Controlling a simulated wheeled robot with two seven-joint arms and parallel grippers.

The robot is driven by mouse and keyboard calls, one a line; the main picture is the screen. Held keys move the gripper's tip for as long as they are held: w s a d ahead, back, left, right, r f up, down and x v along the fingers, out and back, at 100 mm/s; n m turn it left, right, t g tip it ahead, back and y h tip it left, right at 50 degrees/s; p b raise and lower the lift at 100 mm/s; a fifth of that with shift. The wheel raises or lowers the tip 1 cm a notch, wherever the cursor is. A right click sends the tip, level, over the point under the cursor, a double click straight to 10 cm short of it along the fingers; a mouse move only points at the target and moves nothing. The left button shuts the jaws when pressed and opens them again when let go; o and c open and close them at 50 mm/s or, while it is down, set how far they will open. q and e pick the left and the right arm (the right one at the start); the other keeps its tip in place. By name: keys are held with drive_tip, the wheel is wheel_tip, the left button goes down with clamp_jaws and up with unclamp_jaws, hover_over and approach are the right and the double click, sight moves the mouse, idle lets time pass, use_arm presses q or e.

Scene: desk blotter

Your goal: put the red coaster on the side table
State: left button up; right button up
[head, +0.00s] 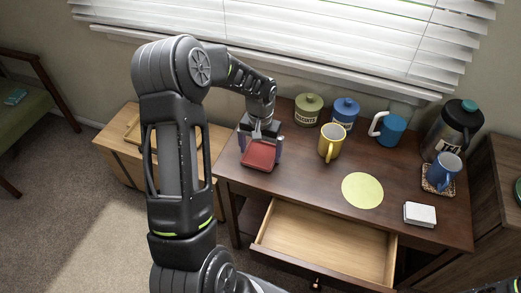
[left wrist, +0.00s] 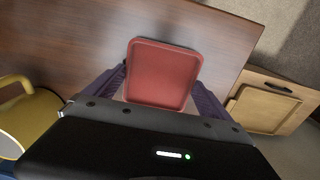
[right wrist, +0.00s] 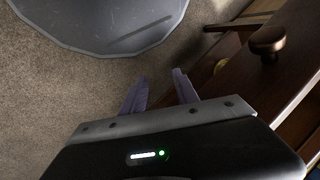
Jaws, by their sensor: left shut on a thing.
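The red coaster (head: 259,155) is a square with a raised rim. My left gripper (head: 261,147) is shut on it at the left end of the dark desk; any gap beneath is hard to judge. The left wrist view shows the coaster (left wrist: 162,73) between the purple fingers, with the desk top behind it. A low light-wood side table (head: 112,152) stands left of the desk, partly hidden by my left arm. It also shows in the left wrist view (left wrist: 262,78). My right gripper (right wrist: 160,82) is open and empty, beside the desk's front.
A wooden tray (left wrist: 262,108) lies on the side table. The desk's drawer (head: 325,240) is pulled open. A yellow mug (head: 330,145), a yellow round mat (head: 362,190), canisters, blue mugs and a white block (head: 420,214) are on the desk, right of the coaster.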

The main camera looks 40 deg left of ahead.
sight(261, 156)
use_arm(q)
drive_tip(key=shift+f, duration=0.2)
drive_tip(key=o, duration=1)
wheel_tip(261, 156, up, 12)
drive_tip(key=shift+r, duration=0.15)
idle(0.4)
